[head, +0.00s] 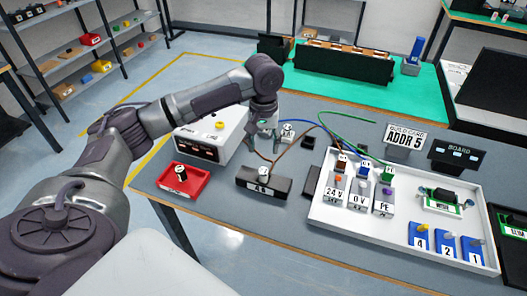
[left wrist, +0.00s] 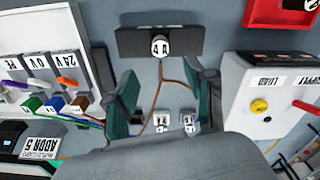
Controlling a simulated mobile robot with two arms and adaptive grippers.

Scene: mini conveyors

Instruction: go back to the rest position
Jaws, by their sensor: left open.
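My left gripper (head: 264,132) hangs over the table between the white supply box and the black block. It is open. In the left wrist view its two dark green fingers (left wrist: 163,85) are spread apart with nothing gripped. The black block (head: 250,183) with a white cylinder on top stands on the table beyond the fingertips; it also shows in the left wrist view (left wrist: 185,42). A brown wire (left wrist: 167,75) shows in the gap between the fingers, apparently below them. My right gripper is not in view.
The white box (head: 207,118) stands close beside the gripper. A red tray (head: 196,192) lies in front of it. Right is a white tray (head: 335,228) with terminals and blue, green and brown wires. The ADDR 5 sign (head: 404,139) stands behind. Shelves (head: 50,48) are far left.

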